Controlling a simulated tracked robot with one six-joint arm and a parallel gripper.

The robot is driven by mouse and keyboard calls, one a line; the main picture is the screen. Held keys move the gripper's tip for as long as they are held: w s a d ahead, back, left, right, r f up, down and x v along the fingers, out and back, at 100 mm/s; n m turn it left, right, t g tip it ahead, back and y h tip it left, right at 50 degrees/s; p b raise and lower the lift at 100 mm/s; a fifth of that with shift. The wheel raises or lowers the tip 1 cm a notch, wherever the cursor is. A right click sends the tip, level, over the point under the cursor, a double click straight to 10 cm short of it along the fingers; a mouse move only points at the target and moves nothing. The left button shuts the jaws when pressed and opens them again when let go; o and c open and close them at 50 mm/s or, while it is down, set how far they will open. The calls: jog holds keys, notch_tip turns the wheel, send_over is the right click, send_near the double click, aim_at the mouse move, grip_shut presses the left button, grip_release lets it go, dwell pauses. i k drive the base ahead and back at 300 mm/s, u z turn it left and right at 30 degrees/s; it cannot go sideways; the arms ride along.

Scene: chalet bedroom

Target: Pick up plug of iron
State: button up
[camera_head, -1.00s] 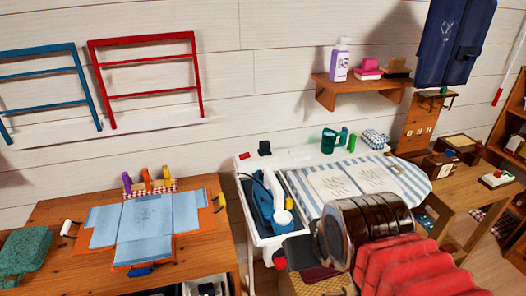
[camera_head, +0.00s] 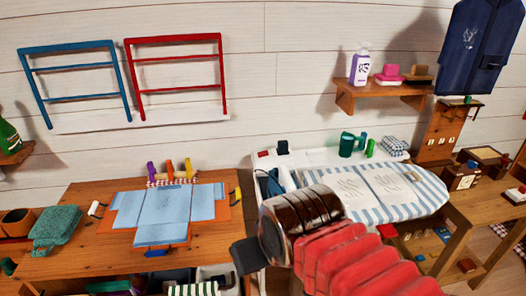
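My arm, red and dark brown, reaches in from the lower right. The dark end of my gripper (camera_head: 244,257) is in front of the tray, near the gap between the wooden table and the board. Its fingers are not clear, and I see nothing held.
The striped ironing board (camera_head: 425,190) lies right of the tray, with a green mug (camera_head: 347,145) behind it. The wooden table (camera_head: 60,262) at left holds a folded blue cloth (camera_head: 160,212). A wall shelf (camera_head: 385,88) holds a purple-labelled bottle. Bins stand low in front.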

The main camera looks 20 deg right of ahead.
aim_at(282, 149)
jog(key=u, duration=1.15)
jog(key=k, duration=0.55)
jog(key=z, duration=1.6)
jog(key=i, duration=0.9)
